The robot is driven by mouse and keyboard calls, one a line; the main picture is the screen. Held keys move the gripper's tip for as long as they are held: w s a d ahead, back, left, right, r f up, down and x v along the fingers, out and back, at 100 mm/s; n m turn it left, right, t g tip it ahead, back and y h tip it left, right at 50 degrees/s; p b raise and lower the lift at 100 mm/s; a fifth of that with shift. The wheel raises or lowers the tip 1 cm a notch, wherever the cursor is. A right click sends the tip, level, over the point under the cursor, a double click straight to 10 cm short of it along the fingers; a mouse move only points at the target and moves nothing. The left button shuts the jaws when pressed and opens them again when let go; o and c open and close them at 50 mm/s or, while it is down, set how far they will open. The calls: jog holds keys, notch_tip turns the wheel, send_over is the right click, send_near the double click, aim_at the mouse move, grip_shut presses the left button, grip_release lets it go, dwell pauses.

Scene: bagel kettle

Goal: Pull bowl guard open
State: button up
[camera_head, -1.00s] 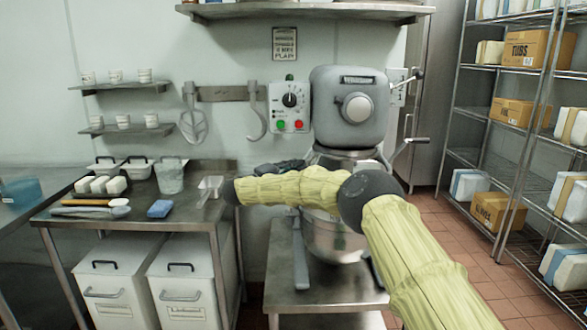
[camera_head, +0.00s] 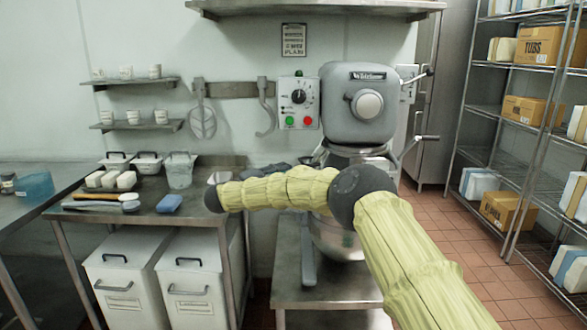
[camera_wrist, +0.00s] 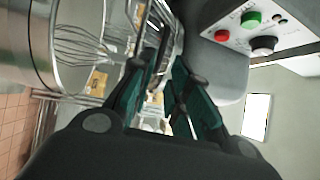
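The grey stand mixer (camera_head: 360,110) stands in the middle of the head view, its steel bowl (camera_head: 335,238) below, partly behind my arm. In the wrist view the picture is turned sideways. The bowl (camera_wrist: 28,45) is at the left with a wire whisk (camera_wrist: 88,45) beside it. The wire bowl guard (camera_wrist: 168,35) runs at the top middle, at the fingertips of my gripper (camera_wrist: 165,65). The teal-padded fingers lean in on either side of a guard bar. Whether they press on it is unclear. In the head view my arm hides most of the guard and gripper.
The control box (camera_head: 298,103) with red and green buttons is left of the mixer head and close on the right in the wrist view. A steel table (camera_head: 110,200) with tubs stands left. A wire rack (camera_head: 515,120) with boxes stands right; tiled floor lies before it.

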jog(key=shift+v, duration=1.6)
